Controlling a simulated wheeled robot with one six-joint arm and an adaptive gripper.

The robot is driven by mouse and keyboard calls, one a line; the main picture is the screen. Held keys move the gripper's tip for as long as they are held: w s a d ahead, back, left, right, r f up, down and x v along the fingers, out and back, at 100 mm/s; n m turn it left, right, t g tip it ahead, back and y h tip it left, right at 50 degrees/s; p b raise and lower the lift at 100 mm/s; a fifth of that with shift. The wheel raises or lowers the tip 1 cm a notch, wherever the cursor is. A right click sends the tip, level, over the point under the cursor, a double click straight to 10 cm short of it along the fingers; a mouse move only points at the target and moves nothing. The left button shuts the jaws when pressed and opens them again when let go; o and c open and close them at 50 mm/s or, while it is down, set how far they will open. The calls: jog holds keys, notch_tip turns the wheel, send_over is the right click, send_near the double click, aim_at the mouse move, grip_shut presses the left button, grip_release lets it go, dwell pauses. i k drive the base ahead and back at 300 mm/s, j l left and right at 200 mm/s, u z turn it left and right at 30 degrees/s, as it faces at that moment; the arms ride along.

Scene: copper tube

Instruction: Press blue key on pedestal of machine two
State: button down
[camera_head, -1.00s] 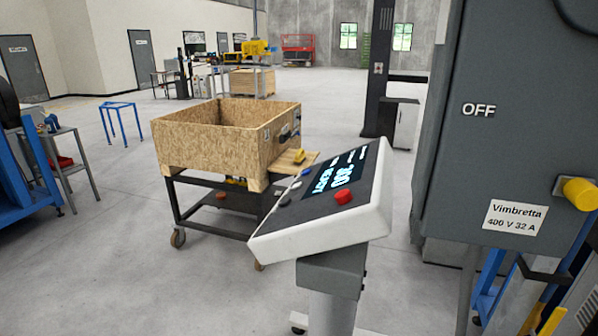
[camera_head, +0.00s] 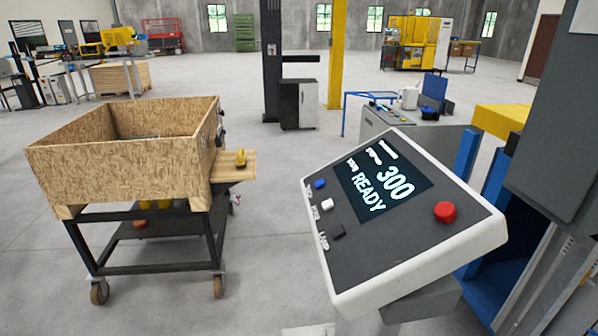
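A pedestal with a tilted white-framed control panel (camera_head: 400,262) stands at the lower right of the head view. Its lit screen (camera_head: 380,183) reads READY and 300. A small blue key (camera_head: 320,184) is at the panel's left edge. A white key (camera_head: 327,203) and a black key (camera_head: 337,231) lie below it in a row. A red button (camera_head: 445,212) is on the panel's right side. The small labels beside the keys are too small to read surely. My gripper is not in view.
A wheeled cart with a chipboard box (camera_head: 112,165) stands to the left of the pedestal. A grey cabinet (camera_head: 560,130) and blue frame parts (camera_head: 487,235) close off the right side. Open concrete floor (camera_head: 270,230) lies between cart and pedestal.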

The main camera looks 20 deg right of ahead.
aim_at(319, 184)
jog(key=i+j+z, duration=0.1)
jog(key=j, duration=0.3)
jog(key=i+j+z, duration=0.1)
jog(key=i+j, duration=0.15)
jog(key=j, duration=0.15)
jog(key=i+j+z, duration=0.1)
jog(key=j, duration=0.35)
jog(key=i+j+z, duration=0.1)
jog(key=j, duration=0.35)
jog(key=i+j+z, duration=0.15)
jog(key=j, duration=0.3)
jog(key=i+j+z, duration=0.1)
jog(key=j, duration=0.35)
jog(key=i+j, duration=0.1)
jog(key=j, duration=0.55)
jog(key=i+j, duration=0.15)
jog(key=j, duration=0.2)
jog(key=z, duration=0.05)
